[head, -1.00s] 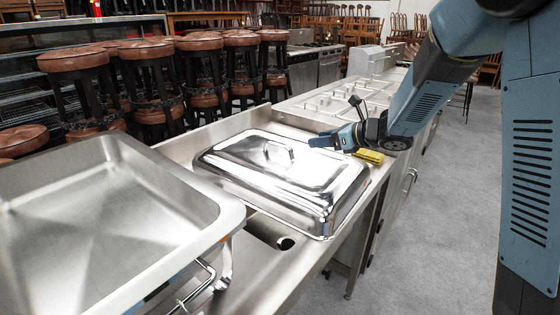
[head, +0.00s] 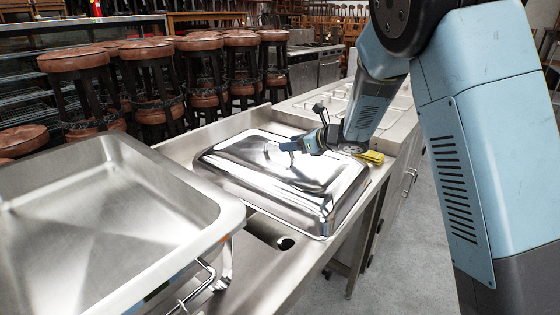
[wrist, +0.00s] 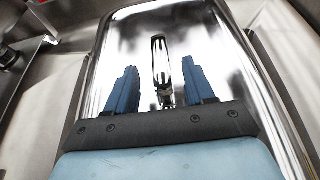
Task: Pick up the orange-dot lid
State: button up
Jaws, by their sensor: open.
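A polished steel chafing-dish lid (head: 235,160) lies dome up on the steel counter. A small orange spot shows near its right front corner. Its loop handle is mostly hidden behind my gripper in the head view; in the wrist view the handle (wrist: 161,60) stands upright on the lid (wrist: 125,50). My gripper (head: 287,146) reaches in from the right over the lid's top. In the wrist view, the two blue fingers of my gripper (wrist: 160,88) are apart, one on each side of the handle's line. Nothing is held. Contact with the handle cannot be told.
A deep steel pan (head: 85,215) stands at the front left, close to the lid. A yellow object (head: 370,157) lies by the counter's right edge. Several stools (head: 150,85) stand behind the counter. Grey floor is open on the right.

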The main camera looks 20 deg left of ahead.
jog(key=x, duration=0.3)
jog(key=shift+w+a, duration=0.1)
jog(key=shift+a, duration=0.2)
grip_shut()
dwell(1.1)
jog(key=shift+r, duration=0.1)
